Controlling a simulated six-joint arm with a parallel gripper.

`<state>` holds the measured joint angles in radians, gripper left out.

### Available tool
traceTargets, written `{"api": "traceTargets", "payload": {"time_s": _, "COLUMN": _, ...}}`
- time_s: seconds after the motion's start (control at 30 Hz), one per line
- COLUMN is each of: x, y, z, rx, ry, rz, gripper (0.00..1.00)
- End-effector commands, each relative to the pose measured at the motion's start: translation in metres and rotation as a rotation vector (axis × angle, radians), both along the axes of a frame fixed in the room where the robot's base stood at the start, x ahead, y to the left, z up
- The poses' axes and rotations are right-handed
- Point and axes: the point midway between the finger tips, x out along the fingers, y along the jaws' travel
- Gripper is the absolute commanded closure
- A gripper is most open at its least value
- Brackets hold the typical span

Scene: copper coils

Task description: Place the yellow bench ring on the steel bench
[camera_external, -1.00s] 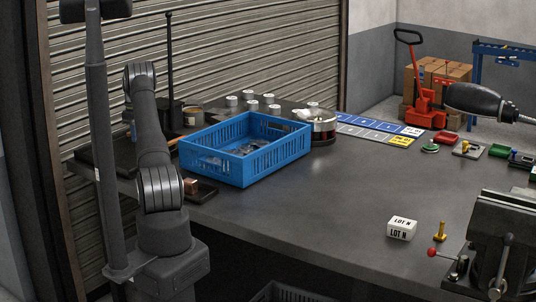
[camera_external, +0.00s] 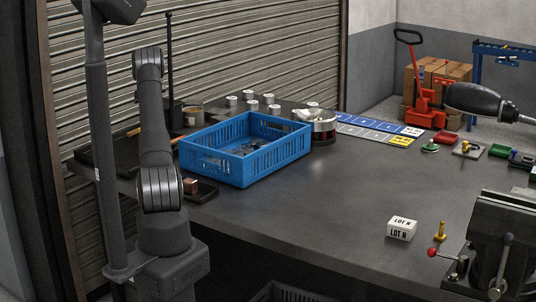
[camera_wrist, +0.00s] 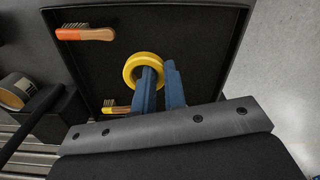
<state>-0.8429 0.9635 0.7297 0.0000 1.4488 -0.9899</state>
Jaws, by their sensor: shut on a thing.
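The yellow bench ring (camera_wrist: 131,77) shows in the wrist view, over a black tray. My gripper (camera_wrist: 161,68) has its two blue fingers at the ring's right side and is shut on the ring's rim, with one finger inside the hole. How high the ring is above the tray I cannot tell. In the external view the ring and my fingertips are not visible. The steel bench (camera_external: 310,200) is the wide dark grey top, with a bare stretch in the middle and front.
The black tray (camera_wrist: 205,35) holds an orange-handled brush (camera_wrist: 85,34) and a yellow-handled brush (camera_wrist: 117,108). A blue crate (camera_external: 245,160) stands on the bench, with silvery cylinders (camera_external: 252,105) behind. A white LOT N block (camera_external: 401,228), a yellow peg (camera_external: 440,231) and a vise (camera_external: 500,240) are at right.

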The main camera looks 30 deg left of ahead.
Motion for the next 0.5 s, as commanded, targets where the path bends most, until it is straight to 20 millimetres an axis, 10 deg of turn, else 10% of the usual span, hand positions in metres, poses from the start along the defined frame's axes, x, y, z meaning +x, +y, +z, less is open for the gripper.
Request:
{"api": "traceTargets", "payload": {"time_s": 0.27, "x": 0.041, "y": -0.043, "z": 0.002, "rx": 0.001, "ry": -0.001, "rz": -0.066, "gripper": 1.00}}
{"api": "traceTargets", "payload": {"time_s": 0.5, "x": 0.099, "y": -0.120, "z": 0.002, "rx": 0.001, "ry": -0.001, "rz": -0.171, "gripper": 1.00}}
